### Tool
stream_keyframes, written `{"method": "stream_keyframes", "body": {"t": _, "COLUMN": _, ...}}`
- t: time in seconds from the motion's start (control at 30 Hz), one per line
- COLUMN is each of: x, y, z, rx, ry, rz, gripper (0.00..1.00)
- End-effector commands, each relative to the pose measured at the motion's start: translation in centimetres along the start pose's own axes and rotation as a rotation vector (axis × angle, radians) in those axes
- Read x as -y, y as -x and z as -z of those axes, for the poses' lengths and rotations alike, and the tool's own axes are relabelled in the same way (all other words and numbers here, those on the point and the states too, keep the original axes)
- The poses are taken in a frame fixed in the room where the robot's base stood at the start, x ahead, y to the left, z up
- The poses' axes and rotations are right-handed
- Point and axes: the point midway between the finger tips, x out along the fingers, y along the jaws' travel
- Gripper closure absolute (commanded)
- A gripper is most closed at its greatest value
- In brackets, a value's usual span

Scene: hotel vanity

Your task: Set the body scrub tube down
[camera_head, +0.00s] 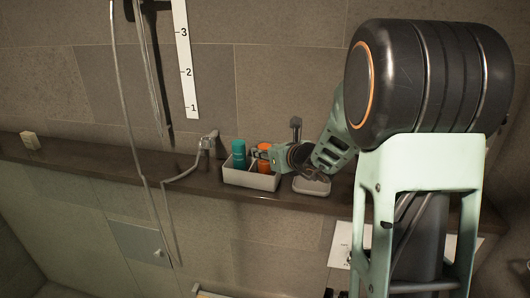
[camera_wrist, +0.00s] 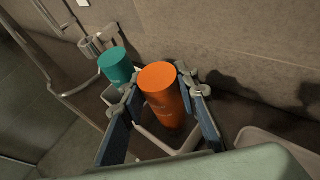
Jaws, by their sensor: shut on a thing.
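The orange tube (camera_head: 264,158), whose label I cannot read, stands upright in the right compartment of a pale two-part caddy (camera_head: 250,181). It shows in the wrist view (camera_wrist: 161,98) between my gripper's two fingers (camera_wrist: 160,88), which are shut on it. Its lower part is inside the compartment; whether its base touches the floor is hidden. My gripper reaches in from the right in the head view (camera_head: 258,153). A teal tube (camera_head: 239,154) stands in the left compartment; it also shows in the wrist view (camera_wrist: 116,67).
The caddy sits on a dark narrow ledge (camera_head: 100,158) along the tiled wall. A pale dish (camera_head: 312,186) lies just right of the caddy. A metal tap (camera_head: 209,143) and hose are to the left. A small beige block (camera_head: 30,140) is at far left, with clear ledge between.

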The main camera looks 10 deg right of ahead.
Motion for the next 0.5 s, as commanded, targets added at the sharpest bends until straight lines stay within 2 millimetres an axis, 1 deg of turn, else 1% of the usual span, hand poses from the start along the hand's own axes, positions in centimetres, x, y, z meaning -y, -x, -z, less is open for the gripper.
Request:
{"method": "stream_keyframes", "body": {"t": 0.03, "x": 0.01, "y": -0.11, "z": 0.21, "rx": 0.001, "ry": 0.000, "rz": 0.000, "gripper": 0.98}}
{"method": "stream_keyframes", "body": {"t": 0.07, "x": 0.01, "y": -0.05, "z": 0.11, "rx": 0.000, "ry": 0.000, "rz": 0.000, "gripper": 0.69}}
{"method": "stream_keyframes", "body": {"t": 0.2, "x": 0.00, "y": -0.04, "z": 0.09, "rx": 0.000, "ry": 0.000, "rz": 0.000, "gripper": 0.54}}
{"method": "stream_keyframes", "body": {"t": 0.5, "x": 0.00, "y": 0.01, "z": -0.02, "rx": 0.000, "ry": 0.000, "rz": 0.000, "gripper": 0.54}}
